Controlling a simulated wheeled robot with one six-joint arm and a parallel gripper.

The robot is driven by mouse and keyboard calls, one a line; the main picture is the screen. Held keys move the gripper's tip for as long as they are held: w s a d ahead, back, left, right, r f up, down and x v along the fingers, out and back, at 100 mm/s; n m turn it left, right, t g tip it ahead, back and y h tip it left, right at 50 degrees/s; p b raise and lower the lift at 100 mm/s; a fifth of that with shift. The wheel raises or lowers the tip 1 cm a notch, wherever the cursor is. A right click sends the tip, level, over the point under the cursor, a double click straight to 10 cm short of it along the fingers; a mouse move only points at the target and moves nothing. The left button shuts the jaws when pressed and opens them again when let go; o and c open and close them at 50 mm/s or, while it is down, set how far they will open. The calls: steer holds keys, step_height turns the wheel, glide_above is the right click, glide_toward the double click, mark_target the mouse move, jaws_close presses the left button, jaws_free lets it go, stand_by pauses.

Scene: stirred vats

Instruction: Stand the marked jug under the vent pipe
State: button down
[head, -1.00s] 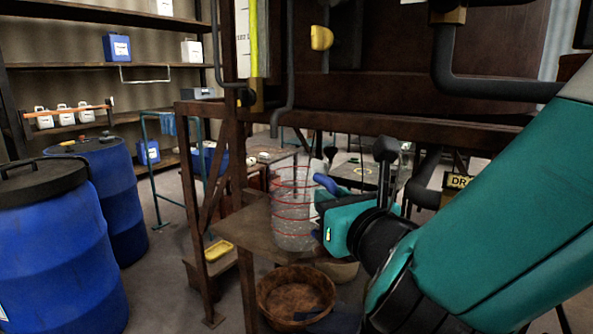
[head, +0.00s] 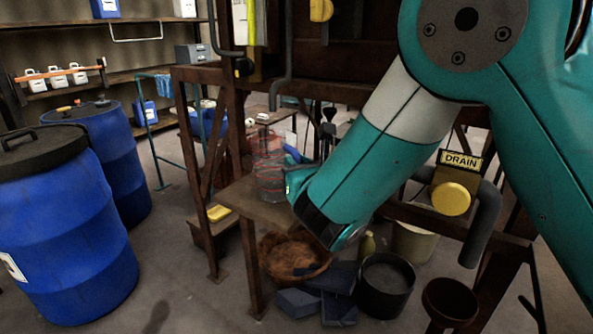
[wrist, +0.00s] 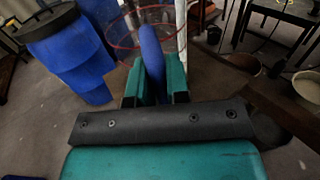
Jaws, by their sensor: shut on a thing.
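The clear jug (head: 268,178) with red rings is upright at the wooden stand (head: 245,201). Whether its base touches the stand top is unclear. My gripper (head: 292,178) is at its right side, partly hidden by my arm. In the wrist view my gripper (wrist: 155,84) is shut on the jug's blue handle (wrist: 151,48); the jug's red-ringed rim (wrist: 127,40) shows beyond the fingers. A dark grey pipe (head: 288,70) hangs from the frame, its open end just above and slightly right of the jug in the picture. No vent label is readable.
A DRAIN sign (head: 461,160) and yellow cap (head: 451,199) are at the right. A brown basket (head: 280,262), blue blocks (head: 298,302) and a dark bucket (head: 386,283) crowd the floor by the stand. A timber post (head: 188,150) and blue barrels (head: 75,230) are left.

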steer(key=shift+r, duration=0.15)
steer(key=c, duration=1.5)
jaws_free()
steer(key=shift+f, duration=0.2)
steer(key=shift+c, duration=0.2)
steer(key=o, duration=0.4)
steer(key=shift+o, duration=0.2)
